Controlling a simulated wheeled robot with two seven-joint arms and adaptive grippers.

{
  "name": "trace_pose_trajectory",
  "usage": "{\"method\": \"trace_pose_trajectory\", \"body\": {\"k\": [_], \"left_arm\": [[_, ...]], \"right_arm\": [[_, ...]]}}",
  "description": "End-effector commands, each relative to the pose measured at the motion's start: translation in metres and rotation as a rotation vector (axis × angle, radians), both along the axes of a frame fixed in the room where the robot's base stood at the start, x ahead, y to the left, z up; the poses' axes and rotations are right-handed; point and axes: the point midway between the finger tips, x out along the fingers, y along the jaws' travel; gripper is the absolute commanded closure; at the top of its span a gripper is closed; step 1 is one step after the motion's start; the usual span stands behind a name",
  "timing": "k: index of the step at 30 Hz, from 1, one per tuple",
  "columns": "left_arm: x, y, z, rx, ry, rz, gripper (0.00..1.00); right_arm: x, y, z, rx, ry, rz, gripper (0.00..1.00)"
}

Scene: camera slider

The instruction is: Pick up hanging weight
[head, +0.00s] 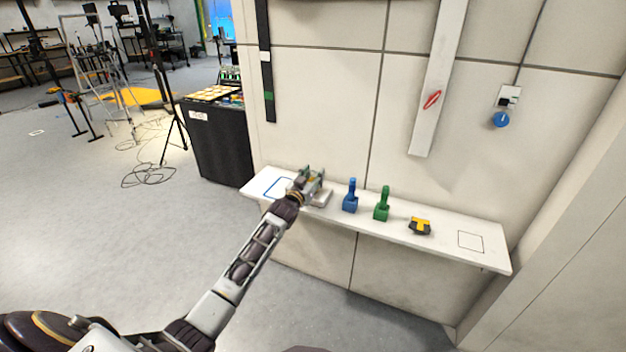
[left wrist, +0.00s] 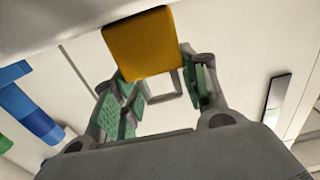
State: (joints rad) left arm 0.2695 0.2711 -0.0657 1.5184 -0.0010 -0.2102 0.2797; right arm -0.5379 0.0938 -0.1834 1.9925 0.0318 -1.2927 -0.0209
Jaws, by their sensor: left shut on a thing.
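My left gripper (head: 314,180) is over the left part of the white shelf (head: 455,227). In the left wrist view its green-padded fingers (left wrist: 158,97) close around the grey loop-shaped handle (left wrist: 163,88) of a yellow block (left wrist: 142,44), which I take as the hanging weight. In the head view only a small yellow patch of it shows between the fingers. A pale grey block (head: 323,198) is just below and beside the gripper. I cannot tell whether the weight touches the shelf. My right gripper is not in view.
Along the shelf to the right stand a blue handled piece (head: 350,197), a green one (head: 382,204) and a yellow-black piece (head: 420,226). A blue outline (head: 270,187) marks the left end. The wall carries a dark strip (head: 265,65), a white rail (head: 440,80) and a blue knob (head: 501,120).

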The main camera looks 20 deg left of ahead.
Motion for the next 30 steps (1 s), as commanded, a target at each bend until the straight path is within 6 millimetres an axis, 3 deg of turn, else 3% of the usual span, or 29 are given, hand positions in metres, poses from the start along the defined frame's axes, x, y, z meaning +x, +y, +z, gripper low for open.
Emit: {"method": "trace_pose_trajectory", "body": {"k": [8,13,24,30], "left_arm": [[0.000,0.000,0.019,0.001,-0.005,-0.001,0.90],[0.000,0.000,0.039,0.001,-0.006,-0.001,0.90],[0.000,0.000,0.084,0.000,-0.004,0.000,0.90],[0.000,0.000,0.098,0.001,-0.004,0.000,0.90]], "right_arm": [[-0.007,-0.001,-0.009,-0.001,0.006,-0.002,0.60],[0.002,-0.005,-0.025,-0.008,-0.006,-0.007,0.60],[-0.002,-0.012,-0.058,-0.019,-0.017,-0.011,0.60],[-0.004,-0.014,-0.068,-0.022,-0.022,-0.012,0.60]]}}
